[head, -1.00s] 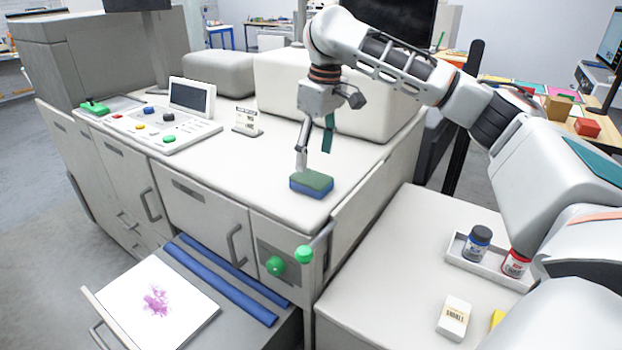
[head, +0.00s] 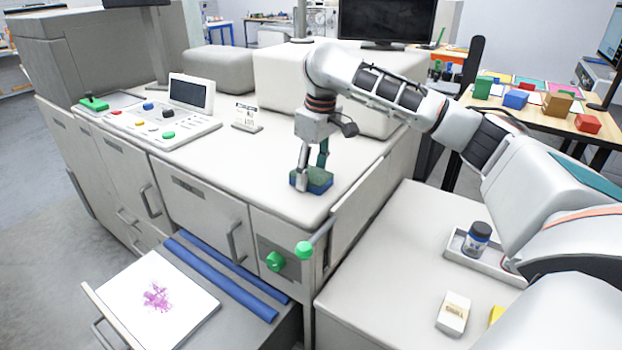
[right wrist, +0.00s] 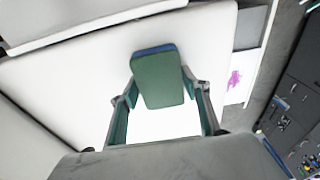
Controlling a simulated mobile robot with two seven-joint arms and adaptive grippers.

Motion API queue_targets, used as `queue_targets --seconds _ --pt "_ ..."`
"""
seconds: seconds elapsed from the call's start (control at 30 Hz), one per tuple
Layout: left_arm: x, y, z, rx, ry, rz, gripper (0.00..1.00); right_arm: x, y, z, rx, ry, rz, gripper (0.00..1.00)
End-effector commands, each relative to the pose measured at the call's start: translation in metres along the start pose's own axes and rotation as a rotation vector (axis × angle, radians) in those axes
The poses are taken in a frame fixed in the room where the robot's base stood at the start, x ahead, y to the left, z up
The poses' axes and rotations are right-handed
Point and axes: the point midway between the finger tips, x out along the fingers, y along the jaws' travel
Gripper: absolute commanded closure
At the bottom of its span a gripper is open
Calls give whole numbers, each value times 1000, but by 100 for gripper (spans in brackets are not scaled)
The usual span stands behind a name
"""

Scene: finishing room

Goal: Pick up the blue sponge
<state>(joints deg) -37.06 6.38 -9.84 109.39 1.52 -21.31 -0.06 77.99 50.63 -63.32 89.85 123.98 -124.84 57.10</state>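The sponge (head: 315,181) has a green top and a blue lower layer. It lies on the white counter top near its front right corner. My right gripper (head: 312,179) points down over it, with one finger on each side. In the right wrist view, the sponge (right wrist: 160,80) sits between the fingertips of my right gripper (right wrist: 159,77), and both tips appear to touch its long sides. The sponge shows no clear lift from the counter. Part of its side is hidden behind the near finger. My left gripper is out of view.
A green knob (head: 304,250) sticks out below the front corner. A lower side surface holds a tray (head: 492,260) with a dark jar (head: 477,239) and a small box (head: 453,314).

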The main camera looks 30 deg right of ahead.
Motion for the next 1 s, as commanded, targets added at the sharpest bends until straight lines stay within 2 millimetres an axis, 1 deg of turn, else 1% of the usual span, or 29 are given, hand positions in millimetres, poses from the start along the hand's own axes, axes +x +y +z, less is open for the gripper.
queue_targets --seconds 0.37,0.57,0.67,0.77,1.0 --pt "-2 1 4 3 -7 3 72 0 0 0 0 0 0 63" --pt "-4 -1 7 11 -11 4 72 -8 0 -2 0 1 0 63" --pt "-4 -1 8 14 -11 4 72 -19 0 -3 0 2 2 63" --pt "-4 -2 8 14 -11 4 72 -37 0 -6 0 5 2 63" --pt "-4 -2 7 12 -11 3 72 -100 0 -13 0 5 4 63"
